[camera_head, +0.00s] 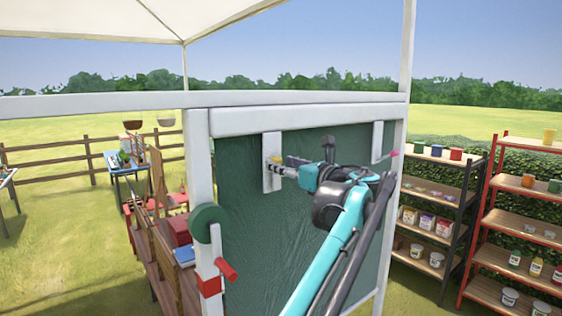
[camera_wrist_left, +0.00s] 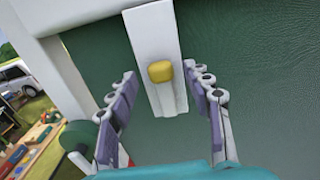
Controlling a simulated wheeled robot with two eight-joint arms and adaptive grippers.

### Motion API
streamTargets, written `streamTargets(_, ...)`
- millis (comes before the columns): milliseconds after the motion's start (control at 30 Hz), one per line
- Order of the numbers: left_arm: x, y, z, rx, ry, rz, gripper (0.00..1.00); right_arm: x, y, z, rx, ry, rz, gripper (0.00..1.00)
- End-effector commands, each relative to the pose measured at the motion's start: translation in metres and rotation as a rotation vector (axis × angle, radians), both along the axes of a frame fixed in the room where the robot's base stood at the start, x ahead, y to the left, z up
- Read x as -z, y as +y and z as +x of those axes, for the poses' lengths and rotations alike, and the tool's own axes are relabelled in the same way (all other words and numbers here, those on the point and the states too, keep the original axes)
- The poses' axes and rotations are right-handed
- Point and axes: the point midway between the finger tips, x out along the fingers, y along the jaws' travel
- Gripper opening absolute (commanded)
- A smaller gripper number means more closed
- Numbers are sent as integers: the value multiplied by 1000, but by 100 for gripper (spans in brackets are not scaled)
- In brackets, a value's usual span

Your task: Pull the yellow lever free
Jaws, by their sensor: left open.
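The yellow lever (camera_wrist_left: 160,71) is a small rounded block on a white upright strip (camera_wrist_left: 150,40) fixed to the dark green panel. In the head view only a small bit of the yellow lever (camera_head: 276,156) shows beside my gripper. My left gripper (camera_head: 283,164) is open in front of the strip. In the left wrist view its two purple-padded fingers stand to the left and right of the lever, with a gap on each side. Whether the fingertips reach as deep as the lever I cannot tell. My right gripper is not in view.
White posts and a top beam (camera_head: 300,116) frame the green panel (camera_head: 260,240). A green wheel (camera_head: 207,219) and a red handle (camera_head: 226,269) sit on the left post. Shelves (camera_head: 440,185) with pots stand at right. A wooden bench (camera_head: 160,255) stands at left.

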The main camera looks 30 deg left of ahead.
Motion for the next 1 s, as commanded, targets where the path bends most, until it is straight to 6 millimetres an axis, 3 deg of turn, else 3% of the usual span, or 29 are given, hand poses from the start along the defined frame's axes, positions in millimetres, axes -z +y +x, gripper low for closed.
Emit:
streamTargets(133,0,12,4,0,-1,0,50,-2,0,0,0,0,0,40)
streamTargets(400,0,14,5,1,-1,-1,50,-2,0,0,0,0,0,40)
streamTargets(467,0,13,6,1,-1,-1,39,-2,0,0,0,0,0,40)
streamTargets(600,0,13,5,1,-1,-2,2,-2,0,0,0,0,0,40)
streamTargets(1000,3,10,5,2,-16,34,0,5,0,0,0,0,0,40)
